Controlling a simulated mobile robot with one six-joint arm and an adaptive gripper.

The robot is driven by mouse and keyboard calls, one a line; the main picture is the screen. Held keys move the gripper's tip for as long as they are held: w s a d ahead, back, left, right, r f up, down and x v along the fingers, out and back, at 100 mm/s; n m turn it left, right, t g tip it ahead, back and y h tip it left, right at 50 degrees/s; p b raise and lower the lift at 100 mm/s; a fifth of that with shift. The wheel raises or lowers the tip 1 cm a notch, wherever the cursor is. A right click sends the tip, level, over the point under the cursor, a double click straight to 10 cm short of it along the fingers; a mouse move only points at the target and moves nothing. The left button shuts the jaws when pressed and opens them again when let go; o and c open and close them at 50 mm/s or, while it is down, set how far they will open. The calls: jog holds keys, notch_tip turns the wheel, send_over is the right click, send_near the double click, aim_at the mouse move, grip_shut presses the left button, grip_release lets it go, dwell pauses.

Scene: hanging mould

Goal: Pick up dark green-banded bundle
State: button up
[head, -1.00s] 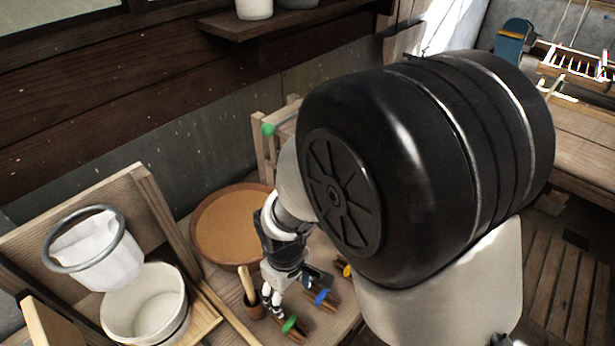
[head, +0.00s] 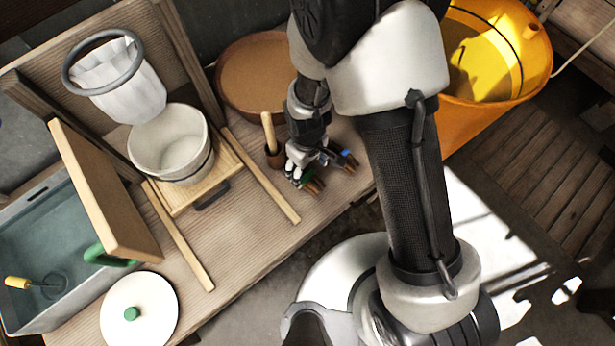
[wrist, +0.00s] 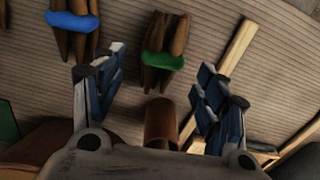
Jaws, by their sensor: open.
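The green-banded bundle (wrist: 163,60) is a few dark brown sticks with a green band, lying on the ribbed wooden bench. In the wrist view it lies between and just beyond my gripper's spread fingers. My gripper (wrist: 160,78) is open and empty. In the head view my gripper (head: 298,167) is low over the bench, at the bundle (head: 314,186), and its fingers partly hide the green band. I cannot tell whether the fingers touch it.
A blue-banded bundle (wrist: 73,22) lies beside it. A brown cup (head: 274,157) with a wooden handle stands close by, left of my gripper. A wide brown bowl (head: 228,98) is behind, and wooden rails (head: 265,185) and a white bucket (head: 150,147) are left.

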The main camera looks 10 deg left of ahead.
aim_at(306, 174)
notch_tip(306, 174, down, 5)
jog(key=shift+a+f+b, duration=0.1)
jog(key=shift+a+b, duration=0.05)
jog(key=shift+b, duration=0.75)
jog(key=shift+s, duration=0.1)
jog(key=shift+c, duration=0.4)
jog(key=c, duration=1.1)
